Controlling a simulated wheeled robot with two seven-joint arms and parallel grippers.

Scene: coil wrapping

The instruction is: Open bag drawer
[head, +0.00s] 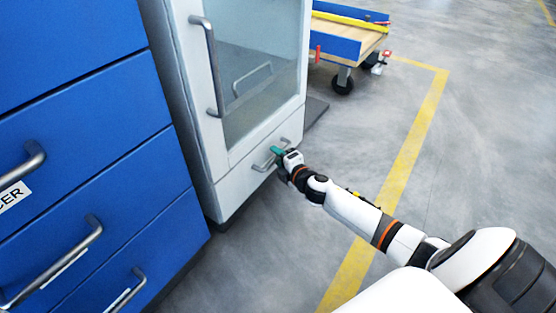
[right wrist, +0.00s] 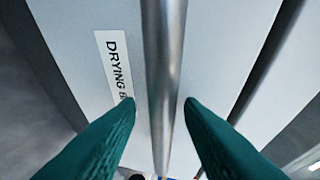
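The drawer (head: 238,187) is the low white front under the glass door of a white cabinet, and it looks closed. Its bar handle (head: 264,161) is metal. In the right wrist view the handle (right wrist: 164,75) runs between the two green fingertips of my right gripper (right wrist: 159,103), with a visible gap on each side. A label reading "DRYING B…" (right wrist: 115,68) is on the drawer front, partly hidden by a finger. In the head view my right gripper (head: 277,151) is at the handle. My left gripper is not in view.
The white cabinet's glass door (head: 255,75) with a long handle is above the drawer. A blue drawer cabinet (head: 90,150) with several handles stands at the left. A blue-sided cart (head: 345,40) stands behind. Grey floor with a yellow line (head: 405,150) is open at the right.

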